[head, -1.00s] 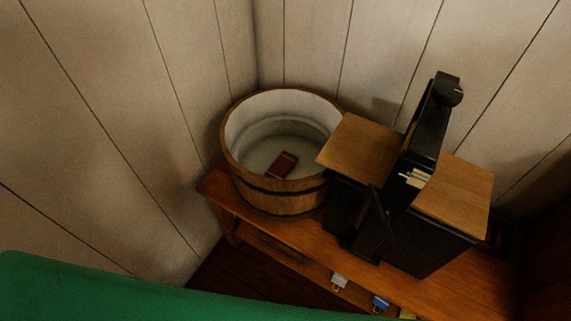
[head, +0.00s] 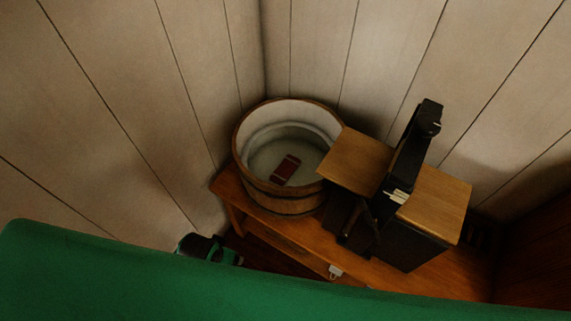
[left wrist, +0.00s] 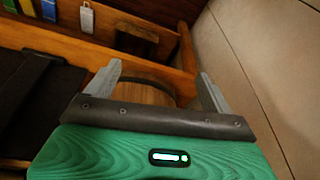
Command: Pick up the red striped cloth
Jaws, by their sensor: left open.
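A small dark red piece with pale lines, likely the red striped cloth (head: 286,170), lies inside the round wooden tub (head: 244,169) in the head view. It looks flat on the tub's pale bottom. My left gripper (left wrist: 156,75) is open and empty in the left wrist view, its two grey fingers spread wide near the wooden bench. In the head view a black and green part of my left arm shows left of the bench, below the tub. Its fingers cannot be made out there. The cloth cannot be made out in the left wrist view. My right gripper is not in view.
A black device with wooden side boards (head: 435,205) stands right of the tub on the wooden bench (head: 385,273). Plank walls close in behind and left. Small white (left wrist: 87,17) and blue (left wrist: 48,10) tags hang at the bench's front. Dark floor shows beneath.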

